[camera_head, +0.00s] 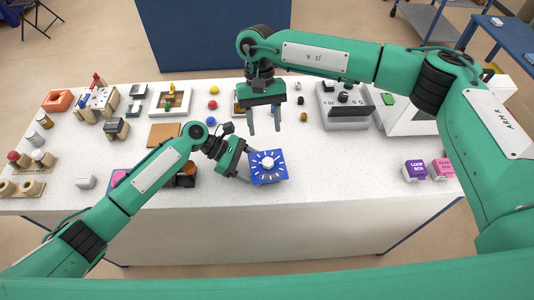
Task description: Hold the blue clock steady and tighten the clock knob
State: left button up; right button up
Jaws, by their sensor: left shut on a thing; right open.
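The blue clock (275,179) shows a square blue face with pale marks around it, near the front edge of the white table. The clock knob (267,163) is a pale round piece at the middle of the face. My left gripper (246,177) is shut on the clock's left side. My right gripper (264,132) is open and empty, pointing down behind and above the clock, apart from the knob. The clock's left edge is partly hidden by my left gripper.
The white table (330,170) is clear right of the clock. A grey device with a dial (343,111) stands behind right. A purple box (414,170) and a pink box (442,169) sit at the right. Small coloured knobs (213,104) and wooden fixtures (98,102) lie back and left.

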aim_at(268, 161)
jog(key=x, duration=0.9)
jog(key=shift+s+f, duration=0.1)
jog(key=shift+f, duration=0.2)
jog(key=shift+c, duration=0.2)
jog(key=c, duration=1)
